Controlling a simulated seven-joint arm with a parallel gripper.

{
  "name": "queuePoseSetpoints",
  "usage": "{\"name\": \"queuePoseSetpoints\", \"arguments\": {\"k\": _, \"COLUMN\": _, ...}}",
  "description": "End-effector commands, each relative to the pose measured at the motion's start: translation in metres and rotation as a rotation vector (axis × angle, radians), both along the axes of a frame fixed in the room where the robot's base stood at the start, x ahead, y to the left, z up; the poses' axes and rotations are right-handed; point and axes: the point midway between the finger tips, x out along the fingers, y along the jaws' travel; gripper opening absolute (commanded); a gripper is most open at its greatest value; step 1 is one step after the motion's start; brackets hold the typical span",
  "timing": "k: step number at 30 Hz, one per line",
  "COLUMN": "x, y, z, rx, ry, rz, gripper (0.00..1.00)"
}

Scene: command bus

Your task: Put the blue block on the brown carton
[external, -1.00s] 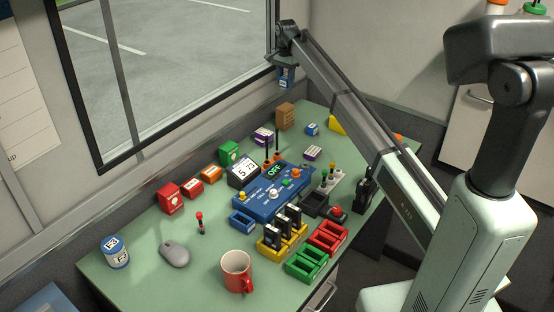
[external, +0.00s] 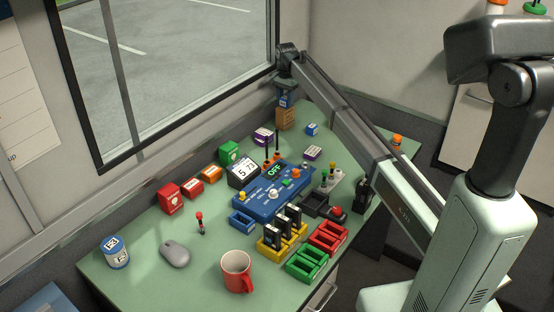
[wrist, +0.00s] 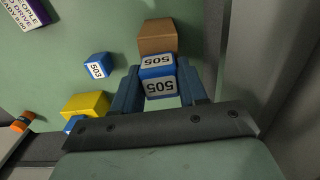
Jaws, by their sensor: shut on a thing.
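My gripper (external: 286,95) is shut on a blue block (wrist: 158,67) with white labels reading 505. The block also shows in the external view (external: 286,101), just over the brown carton (external: 286,119) at the back of the desk. In the wrist view the carton (wrist: 157,36) shows behind the block, partly covered by it. I cannot tell whether the block touches the carton's top. A second blue block (wrist: 97,66), labelled 503, lies on the desk apart from the carton; it also shows in the external view (external: 312,129).
A purple box (external: 263,136) stands left of the carton. A yellow block (wrist: 86,104) lies nearby in the wrist view. The blue control console (external: 270,194) and the red mug (external: 237,270) are farther forward. The window wall runs close behind the carton.

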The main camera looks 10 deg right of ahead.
Motion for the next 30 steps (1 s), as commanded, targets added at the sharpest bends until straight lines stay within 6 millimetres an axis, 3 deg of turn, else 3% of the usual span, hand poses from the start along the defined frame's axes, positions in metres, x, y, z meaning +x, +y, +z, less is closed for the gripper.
{"name": "queuePoseSetpoints", "arguments": {"k": 5, "x": 0.0, "y": 0.0, "z": -0.003, "rx": 0.0, "ry": 0.0, "rz": 0.0, "gripper": 0.12}}
{"name": "queuePoseSetpoints", "arguments": {"k": 6, "x": 0.0, "y": 0.0, "z": -0.003, "rx": 0.0, "ry": 0.0, "rz": 0.0, "gripper": 0.46}}
{"name": "queuePoseSetpoints", "arguments": {"k": 13, "x": 0.0, "y": 0.0, "z": -0.003, "rx": 0.0, "ry": 0.0, "rz": 0.0, "gripper": 0.68}}
{"name": "queuePoseSetpoints", "arguments": {"k": 23, "x": 0.0, "y": 0.0, "z": 0.002, "rx": 0.0, "ry": 0.0, "rz": 0.0, "gripper": 0.68}}
{"name": "queuePoseSetpoints", "arguments": {"k": 30, "x": 0.001, "y": 0.0, "z": 0.035, "rx": 0.0, "ry": -0.001, "rz": 0.0, "gripper": 0.68}}
